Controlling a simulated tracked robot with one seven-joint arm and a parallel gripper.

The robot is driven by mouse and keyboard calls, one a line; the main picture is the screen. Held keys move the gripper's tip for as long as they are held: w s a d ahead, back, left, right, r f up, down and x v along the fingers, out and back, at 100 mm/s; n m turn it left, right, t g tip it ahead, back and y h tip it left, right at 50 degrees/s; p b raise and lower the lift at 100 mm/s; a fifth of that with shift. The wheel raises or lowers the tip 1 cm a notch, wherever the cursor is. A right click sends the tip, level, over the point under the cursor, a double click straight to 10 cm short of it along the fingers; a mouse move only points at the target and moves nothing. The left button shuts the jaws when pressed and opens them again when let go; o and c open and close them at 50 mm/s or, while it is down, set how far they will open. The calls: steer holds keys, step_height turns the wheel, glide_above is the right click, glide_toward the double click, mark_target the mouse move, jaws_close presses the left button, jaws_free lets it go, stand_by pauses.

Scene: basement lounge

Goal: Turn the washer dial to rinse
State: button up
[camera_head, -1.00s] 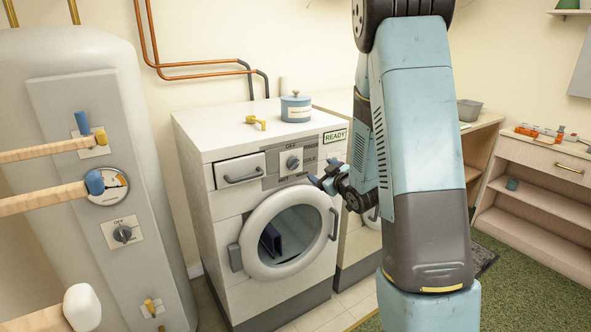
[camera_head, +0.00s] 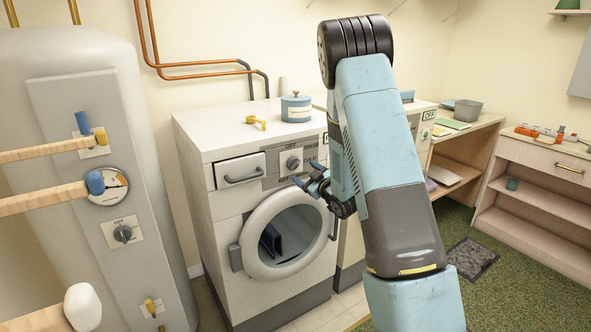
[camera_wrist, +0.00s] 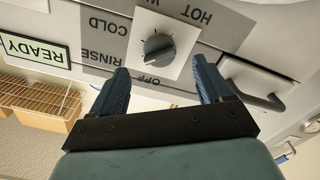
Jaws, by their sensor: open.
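The washer (camera_head: 205,215) stands in the middle of the head view, its round door shut. Its dark grey dial (camera_head: 293,162) sits on a pale square plate in the upper front panel. In the wrist view, upside down, the dial (camera_wrist: 158,48) has OFF below it, RINSE and COLD to the left and HOT at the upper right. I cannot read for certain which label its pointer faces. My gripper (camera_head: 308,173) is open and empty, just below right of the dial in the head view. In the wrist view its blue fingers (camera_wrist: 160,68) stand apart either side of the dial, not visibly touching it.
A drawer with a grey handle (camera_head: 242,177) is left of the dial. A blue pot (camera_head: 295,108) and a yellow object (camera_head: 256,122) rest on top of the washer. A grey boiler (camera_head: 60,170) with levers stands at left. A green READY sign (camera_wrist: 35,48) is near RINSE.

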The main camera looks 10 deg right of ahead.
mark_target(296, 167)
steer(key=shift+x, duration=2.95)
steer(key=shift+c, duration=0.3)
steer(key=c, duration=1)
steer(key=shift+o, duration=0.2)
steer(key=shift+f+n, duration=0.1)
steer(key=shift+n, duration=1)
steer(key=o, duration=1)
